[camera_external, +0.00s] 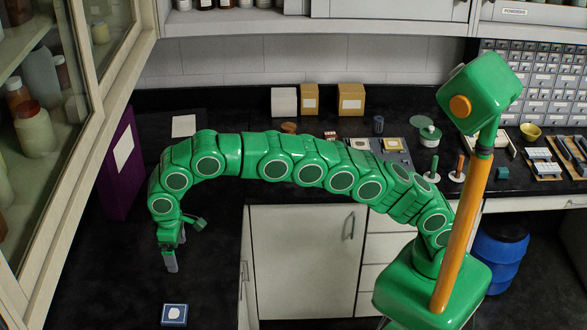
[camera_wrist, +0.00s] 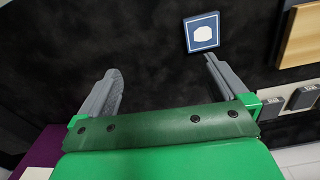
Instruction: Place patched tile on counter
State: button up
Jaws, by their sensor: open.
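A blue square tile with a white patch (camera_external: 174,315) lies flat on the dark counter (camera_external: 120,275) at the lower left of the external view. It also shows in the wrist view (camera_wrist: 202,32), at the upper middle, beyond the fingertips and nearer the right finger. My gripper (camera_external: 171,264) points down above the counter, behind the tile in the external view and apart from it. In the wrist view my gripper (camera_wrist: 161,72) is open, its two grey fingers wide apart with nothing between them.
A purple box (camera_external: 118,165) stands at the left under the glass cabinet (camera_external: 50,110). Small boxes (camera_external: 350,100) and several small items sit along the back counter. A blue barrel (camera_external: 497,255) stands at the right. The dark counter around the tile is clear.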

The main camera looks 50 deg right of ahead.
jog(key=w+d+r+m, duration=0.1)
jog(key=w+d+r, duration=0.15)
jog(key=d, duration=0.75)
jog(key=w+d+r+m, duration=0.15)
jog(key=d+r, duration=0.25)
jog(key=d, duration=0.7)
jog(key=s+d+r+m, duration=0.1)
jog(key=s+d, duration=0.1)
jog(key=d, duration=0.7)
jog(key=s+d+r+m, duration=0.1)
jog(key=s+d+r, duration=0.15)
jog(key=d, duration=0.65)
jog(key=s+d+f+m+g, duration=0.1)
jog(key=s+d+f+m, duration=0.1)
jog(key=s+d, duration=1.15)
jog(key=s+d+f, duration=0.2)
jog(key=s+d, duration=0.2)
jog(key=s, duration=0.3)
jog(key=s+d+f+m, duration=0.1)
jog(key=s+d+f, duration=0.2)
jog(key=s+d, duration=0.2)
jog(key=s, duration=0.2)
jog(key=shift+s+f+g, duration=0.25)
jog(key=shift+s+g, duration=0.1)
jog(key=shift+g, duration=0.05)
